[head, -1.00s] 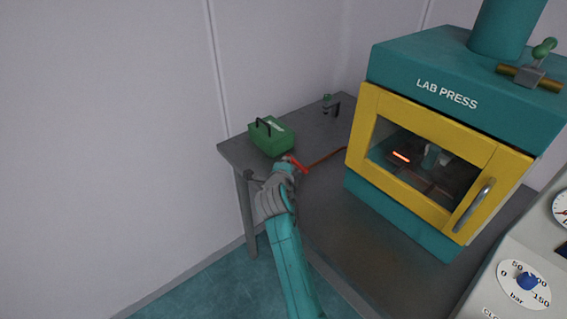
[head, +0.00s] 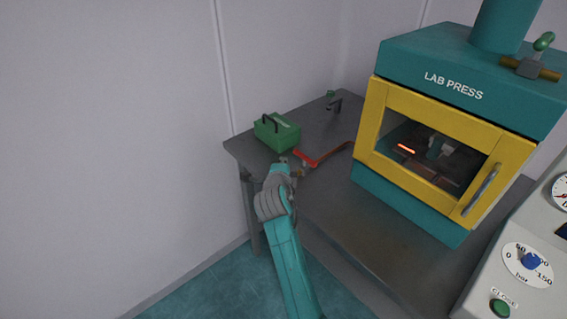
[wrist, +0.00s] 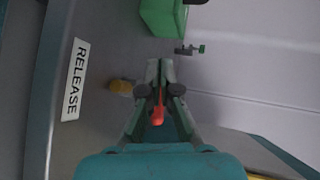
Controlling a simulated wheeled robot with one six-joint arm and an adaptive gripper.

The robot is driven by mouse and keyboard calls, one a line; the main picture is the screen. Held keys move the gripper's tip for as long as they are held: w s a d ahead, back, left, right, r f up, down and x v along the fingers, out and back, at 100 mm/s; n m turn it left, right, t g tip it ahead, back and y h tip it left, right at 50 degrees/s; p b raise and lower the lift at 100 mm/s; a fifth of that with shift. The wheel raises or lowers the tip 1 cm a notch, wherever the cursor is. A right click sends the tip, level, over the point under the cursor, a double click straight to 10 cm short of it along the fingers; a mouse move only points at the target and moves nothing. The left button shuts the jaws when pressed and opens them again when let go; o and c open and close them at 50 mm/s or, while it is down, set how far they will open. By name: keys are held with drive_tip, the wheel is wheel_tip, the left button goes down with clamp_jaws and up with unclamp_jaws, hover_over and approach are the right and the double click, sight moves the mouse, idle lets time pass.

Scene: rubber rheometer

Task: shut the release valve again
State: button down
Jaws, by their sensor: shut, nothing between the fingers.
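The release valve's red lever (head: 305,158) lies over the left part of the bench, just right of my gripper in the head view. It points down and to the right, at an angle to the reddish pipe beside it. In the wrist view the red lever (wrist: 158,112) shows below the fingertips, and a brass part (wrist: 120,87) shows to their left. My gripper (head: 284,163) is shut and empty, close beside the lever; I cannot tell whether they touch. It also shows in the wrist view (wrist: 158,68). A RELEASE label (wrist: 75,80) is on the left there.
A green box (head: 277,132) stands on the bench (head: 355,225) behind my gripper. A small green-handled fitting (head: 333,99) is at the back. The lab press (head: 455,110) with its yellow door stands right. A control panel (head: 510,285) is at lower right.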

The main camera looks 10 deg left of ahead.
drive_tip(key=s+a+r, duration=0.2)
drive_tip(key=s+a, duration=0.3)
drive_tip(key=s, duration=0.1)
drive_tip(key=shift+s+a+r, duration=0.2)
drive_tip(key=shift+s+r, duration=0.1)
drive_tip(key=shift+s, duration=0.05)
